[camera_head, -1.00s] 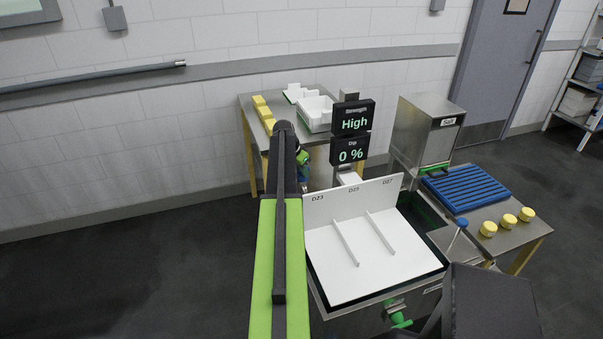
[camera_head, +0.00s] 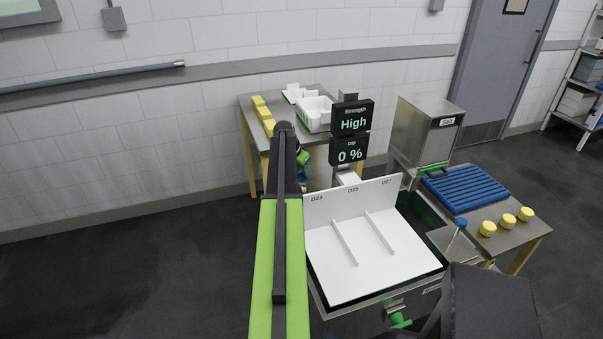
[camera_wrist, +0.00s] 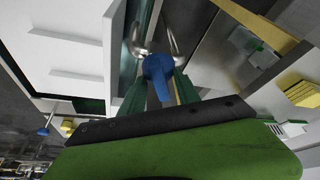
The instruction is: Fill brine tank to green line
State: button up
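The brine tank (camera_head: 365,322) is a steel box in the head view, under a white divided panel (camera_head: 343,277) marked D23, D25 and D27. Its display (camera_head: 350,151) reads Dip 0 % and Strength High. A blue tap handle (camera_wrist: 157,68) with metal pipework shows in the wrist view, beside the tank's edge. The green fingers of my gripper (camera_wrist: 160,85) are on either side of this handle. I cannot tell whether they press on it. My arm mostly hides the gripper in the head view. I cannot make out the green line or water level.
A green-handled tap (camera_head: 400,320) is on the tank's front. A side table (camera_head: 312,92) behind holds yellow blocks and a white tray (camera_head: 315,113). At right, a steel bench (camera_head: 520,232) bears a blue rack (camera_head: 465,187) and yellow cheeses (camera_head: 507,221). The left floor is clear.

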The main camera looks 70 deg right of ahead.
jog(key=p+v, duration=1.6)
jog(key=v, duration=0.1)
jog(key=shift+r, duration=0.2)
